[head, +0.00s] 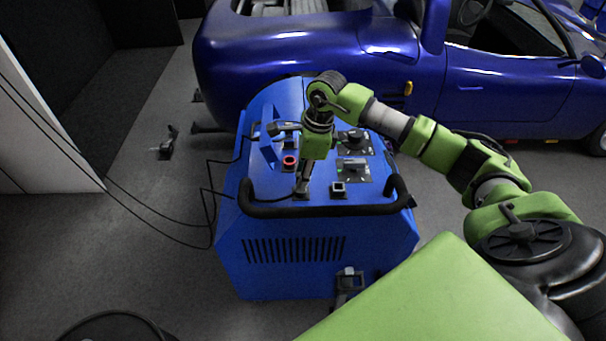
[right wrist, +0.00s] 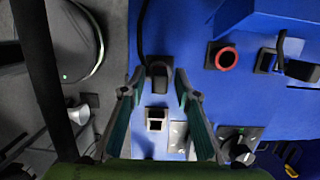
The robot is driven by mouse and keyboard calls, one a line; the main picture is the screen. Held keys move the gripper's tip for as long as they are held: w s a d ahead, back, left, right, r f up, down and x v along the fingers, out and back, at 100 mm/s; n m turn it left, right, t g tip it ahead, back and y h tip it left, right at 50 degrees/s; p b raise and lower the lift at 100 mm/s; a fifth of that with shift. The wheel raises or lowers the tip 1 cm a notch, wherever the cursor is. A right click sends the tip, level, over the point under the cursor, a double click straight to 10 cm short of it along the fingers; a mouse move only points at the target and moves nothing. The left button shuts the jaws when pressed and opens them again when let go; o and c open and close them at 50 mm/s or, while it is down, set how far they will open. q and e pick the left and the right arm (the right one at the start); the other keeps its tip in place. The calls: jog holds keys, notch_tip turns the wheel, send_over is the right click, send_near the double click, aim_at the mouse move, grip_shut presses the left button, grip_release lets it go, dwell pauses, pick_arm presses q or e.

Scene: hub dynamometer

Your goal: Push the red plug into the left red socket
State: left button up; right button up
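The blue dynamometer unit (head: 300,225) stands in front of the car. On its top panel is a red-ringed round socket (head: 290,161), which also shows in the right wrist view (right wrist: 227,58). My right gripper (head: 303,188) points down at the panel's near edge. In the right wrist view its two fingers (right wrist: 156,82) are spread, with a dark plug (right wrist: 159,74) on a black cable between their tips. Gaps show beside the plug; whether either finger touches it I cannot tell. No red shows on this plug. My left gripper is not in view.
A square pale-faced socket (head: 338,187) lies right of the gripper. Rotary switches (head: 352,166) and another dark plug (right wrist: 300,70) are on the panel. A black handlebar (head: 320,210) crosses the near edge. A blue car (head: 300,60) stands behind; loose cables hang at left.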

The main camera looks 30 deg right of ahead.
grip_shut()
jog(key=shift+r, duration=0.2)
jog(key=shift+r+p, duration=1.2)
jog(key=shift+r, duration=0.8)
